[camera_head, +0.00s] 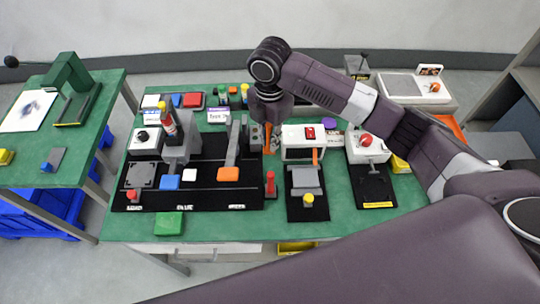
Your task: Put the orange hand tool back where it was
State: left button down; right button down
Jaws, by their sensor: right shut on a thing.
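My right gripper (268,118) points down over the back middle of the green table, just behind the right end of the black board. It is shut on the orange hand tool (268,134), of which only a thin orange strip shows below the fingers. The rest of the tool is hidden by the gripper, and I cannot tell whether it touches the table. My left gripper is not in view.
A black board (215,195) with grey fixtures stands left of the gripper. A white device (302,143) with a red switch is close on its right, and a red-topped post (270,185) is in front. A green side table (28,172) is at far left.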

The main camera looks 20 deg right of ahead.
aim_at(270, 133)
notch_tip(270, 133, down, 8)
jog(key=shift+f+p, duration=0.15)
jog(key=shift+p, duration=0.4)
jog(key=shift+f, duration=0.35)
jog(key=shift+f, duration=0.1)
jog(key=c, duration=1.9)
grip_release()
notch_tip(270, 133, up, 12)
jog(key=shift+a+r+b, duration=0.1)
jog(key=shift+r+b, duration=0.05)
jog(key=shift+b, duration=0.75)
